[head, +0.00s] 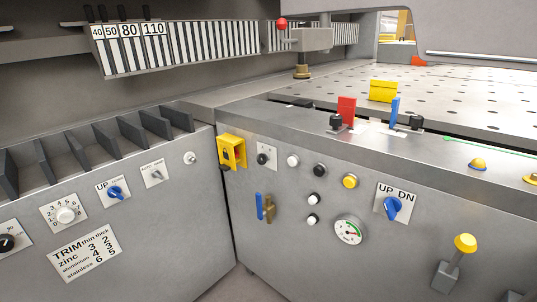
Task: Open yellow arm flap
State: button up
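A yellow flap-like piece (383,91) stands up from the perforated table top at the upper right, behind a red flap (346,110) and a thin blue lever (394,110). A second yellow piece, a box-like lockout cover (232,152), is fixed to the front panel near the corner, with a dark padlock-like shape on it. I cannot tell from this view which yellow piece the arm flap is, or whether either is open. My gripper is not in view.
The front panel (285,215) carries knobs, buttons, a gauge (349,231), a blue UP/DN switch (392,208) and a yellow-topped joystick (465,243). A slotted rack (70,165) lies left. A red-balled lever (282,24) stands at the back.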

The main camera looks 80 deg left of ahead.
aim_at(227, 156)
jog(key=u, duration=2.5)
